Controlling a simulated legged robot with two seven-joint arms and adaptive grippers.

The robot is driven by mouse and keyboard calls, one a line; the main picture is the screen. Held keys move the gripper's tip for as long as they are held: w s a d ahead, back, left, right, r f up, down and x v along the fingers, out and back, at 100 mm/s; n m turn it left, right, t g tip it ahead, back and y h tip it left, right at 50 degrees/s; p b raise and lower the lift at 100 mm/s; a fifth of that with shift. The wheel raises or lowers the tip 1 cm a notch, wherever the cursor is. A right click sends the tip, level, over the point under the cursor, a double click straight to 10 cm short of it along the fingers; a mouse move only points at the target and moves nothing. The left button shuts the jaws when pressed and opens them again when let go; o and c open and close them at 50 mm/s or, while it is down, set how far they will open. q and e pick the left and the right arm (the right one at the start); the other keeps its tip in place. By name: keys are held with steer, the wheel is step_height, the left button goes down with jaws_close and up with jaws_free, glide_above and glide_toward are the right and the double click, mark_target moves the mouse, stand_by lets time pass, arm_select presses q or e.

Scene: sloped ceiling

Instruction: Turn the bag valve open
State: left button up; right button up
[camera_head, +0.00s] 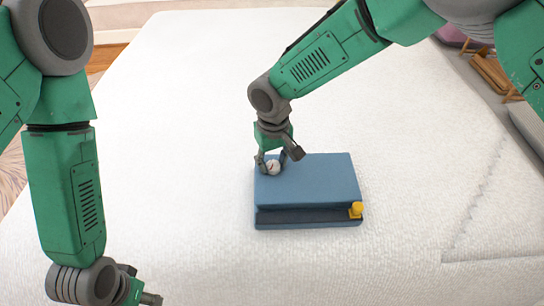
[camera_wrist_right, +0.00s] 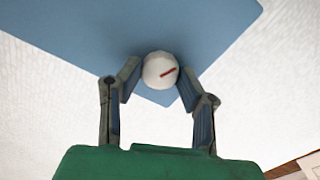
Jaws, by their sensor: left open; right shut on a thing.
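The bag (camera_head: 315,182) is a flat blue block with a dark strip along its front side, lying on the white bed. The valve (camera_head: 273,167) is a white round knob near the bag's back left corner. My left gripper (camera_head: 148,299) is open at the bottom left, away from the bag, and partly cut off by the frame edge.
A yellow knob (camera_head: 356,209) sits at the bag's front right corner. The white bed surface (camera_head: 180,150) is clear around the bag. Brown and grey items (camera_head: 490,72) stand beyond the bed's right edge.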

mark_target(270, 165)
steer(key=shift+a+f, duration=0.1)
steer(key=shift+a, duration=0.4)
steer(key=o, duration=1.2)
steer(key=shift+c, duration=0.2)
steer(key=shift+d, duration=0.15)
steer(key=shift+d+r, duration=0.1)
steer(key=shift+r, duration=0.25)
step_height(270, 165, up, 11)
steer(key=shift+r, duration=0.15)
